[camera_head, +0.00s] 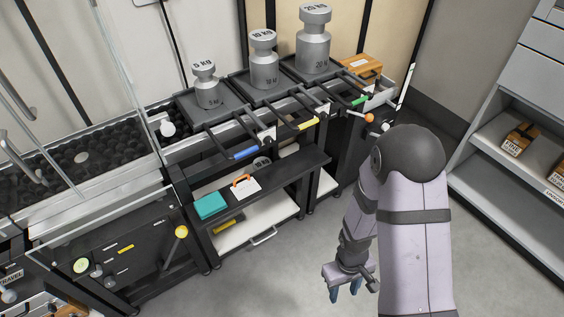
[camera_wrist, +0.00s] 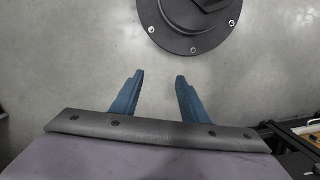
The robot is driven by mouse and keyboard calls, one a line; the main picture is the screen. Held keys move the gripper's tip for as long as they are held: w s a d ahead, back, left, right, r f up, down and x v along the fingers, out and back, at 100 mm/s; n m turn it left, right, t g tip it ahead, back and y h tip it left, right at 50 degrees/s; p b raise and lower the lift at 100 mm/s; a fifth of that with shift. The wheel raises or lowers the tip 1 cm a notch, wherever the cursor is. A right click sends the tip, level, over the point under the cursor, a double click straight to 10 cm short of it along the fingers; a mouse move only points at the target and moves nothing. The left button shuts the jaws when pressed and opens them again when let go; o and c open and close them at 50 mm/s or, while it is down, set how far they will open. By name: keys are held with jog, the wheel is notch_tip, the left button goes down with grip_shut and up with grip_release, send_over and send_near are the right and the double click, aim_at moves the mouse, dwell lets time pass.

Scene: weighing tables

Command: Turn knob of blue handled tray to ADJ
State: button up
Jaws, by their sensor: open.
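The blue handled tray (camera_head: 193,105) is the leftmost of three dark trays on the weighing tables and carries the 5 KG weight (camera_head: 207,85). Its blue handle (camera_head: 247,152) sticks out at the front. A pale round knob (camera_head: 167,129) sits at the left of this tray; I cannot read any ADJ mark. My gripper (camera_head: 345,294) hangs low over the floor, right of the tables and well apart from the tray. In the wrist view my gripper (camera_wrist: 158,82) is open and empty, with its two blue fingers apart above the grey floor.
The yellow handle (camera_head: 310,123) and green handle (camera_head: 360,100) belong to trays under the 10 KG weight (camera_head: 264,60) and 20 KG weight (camera_head: 314,40). An orange-tipped lever (camera_head: 368,118) is at the right. A shelf (camera_head: 206,206) runs below. The floor (camera_head: 270,285) is free.

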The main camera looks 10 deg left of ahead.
jog(key=w+a+f+n+t, duration=0.1)
jog(key=w+a+f+t, duration=0.1)
jog(key=w+f, duration=0.15)
jog(key=n+t+y, duration=1)
jog(key=t+y, duration=0.2)
jog(key=y, duration=0.2)
send_near(270, 143)
jog(key=shift+x, duration=4)
jog(key=shift+f, duration=0.15)
jog(key=shift+c, duration=0.3)
grip_shut()
